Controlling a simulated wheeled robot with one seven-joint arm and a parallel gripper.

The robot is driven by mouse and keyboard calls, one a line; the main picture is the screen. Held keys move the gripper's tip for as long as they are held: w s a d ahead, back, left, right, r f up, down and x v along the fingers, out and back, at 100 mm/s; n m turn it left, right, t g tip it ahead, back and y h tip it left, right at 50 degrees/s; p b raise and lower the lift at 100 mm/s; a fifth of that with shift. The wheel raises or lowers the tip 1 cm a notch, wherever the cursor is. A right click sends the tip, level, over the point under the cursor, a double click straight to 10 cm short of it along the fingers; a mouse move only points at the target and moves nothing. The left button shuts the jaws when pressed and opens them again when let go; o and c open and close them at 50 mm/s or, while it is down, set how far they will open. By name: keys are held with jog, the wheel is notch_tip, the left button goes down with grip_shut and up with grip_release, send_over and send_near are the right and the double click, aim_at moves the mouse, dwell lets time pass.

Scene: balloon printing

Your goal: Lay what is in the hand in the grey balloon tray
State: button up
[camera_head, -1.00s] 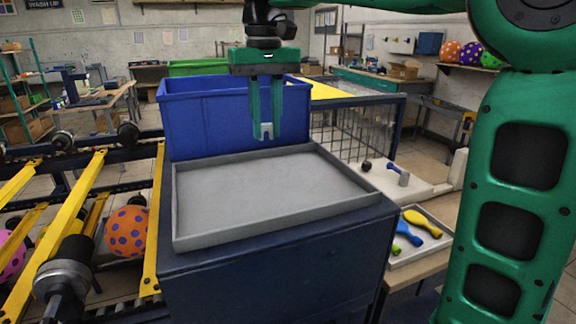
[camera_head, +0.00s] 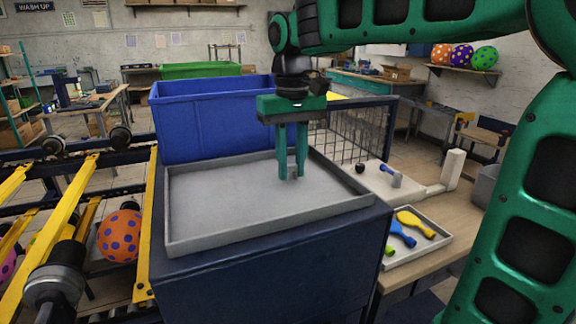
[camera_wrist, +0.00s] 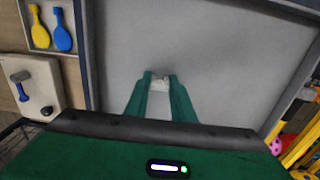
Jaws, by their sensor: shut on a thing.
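My gripper (camera_head: 291,178) points straight down above the right part of the large grey tray (camera_head: 280,217), with its fingertips low over the tray floor. It is shut on a small pale grey-white thing, which shows between the fingertips in the wrist view (camera_wrist: 160,83). The thing is mostly hidden by the fingers, and I cannot tell its full shape. The tray floor is bare, and the tray also fills most of the wrist view (camera_wrist: 225,60). I cannot tell whether the held thing touches the floor.
A blue bin (camera_head: 212,125) stands behind the tray. At right, a smaller tray (camera_head: 425,252) holds yellow, blue and green flat pieces. A hammer-like tool (camera_head: 390,174) lies on a pale board. A conveyor with an orange dotted ball (camera_head: 120,236) runs along the left.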

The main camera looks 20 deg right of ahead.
aim_at(291, 165)
jog(key=shift+f, duration=0.2)
jog(key=o, duration=0.9)
jog(key=shift+o, duration=0.2)
notch_tip(291, 165, up, 12)
jog(key=shift+r, duration=0.1)
dwell(0.4)
